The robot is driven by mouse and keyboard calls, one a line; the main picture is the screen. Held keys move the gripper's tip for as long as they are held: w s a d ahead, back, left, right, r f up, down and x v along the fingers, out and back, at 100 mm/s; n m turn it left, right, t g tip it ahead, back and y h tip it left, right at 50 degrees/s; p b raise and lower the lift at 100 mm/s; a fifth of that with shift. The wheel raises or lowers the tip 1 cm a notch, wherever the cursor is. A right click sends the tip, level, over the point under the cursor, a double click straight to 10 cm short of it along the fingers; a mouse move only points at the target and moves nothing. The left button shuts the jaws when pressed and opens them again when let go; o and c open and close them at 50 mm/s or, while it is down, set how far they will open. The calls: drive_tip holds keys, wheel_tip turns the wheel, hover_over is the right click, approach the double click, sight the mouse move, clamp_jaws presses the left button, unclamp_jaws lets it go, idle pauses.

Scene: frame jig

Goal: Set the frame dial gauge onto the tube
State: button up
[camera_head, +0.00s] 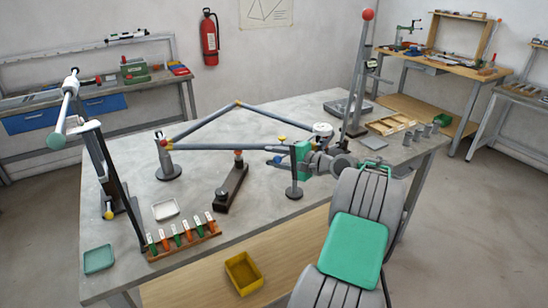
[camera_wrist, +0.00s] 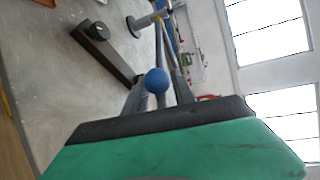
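The frame is a triangle of grey-blue tubes (camera_head: 195,128) above the bench. A white round dial (camera_head: 323,129), which looks like the dial gauge, shows at its right corner, just behind my gripper. My gripper (camera_head: 279,159) is at the front right of the frame, near the front tube. In the wrist view, a blue ball (camera_wrist: 157,81) lies between the two grey fingers of my gripper (camera_wrist: 160,92). I cannot tell whether the fingers grip its stem or what it belongs to. A tube runs beyond the fingers. The fingertips are partly hidden.
A thin post on a black round base (camera_head: 294,193) stands close to my gripper. A dark bar-shaped block (camera_head: 232,187), a rack of coloured pieces (camera_head: 183,240) and a white tray (camera_head: 165,210) are on the bench. A tall red-topped stand (camera_head: 359,80) rises behind the right corner.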

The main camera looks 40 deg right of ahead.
drive_tip(key=v, duration=0.8)
drive_tip(key=shift+b, duration=0.45)
drive_tip(key=shift+w+d, duration=0.1)
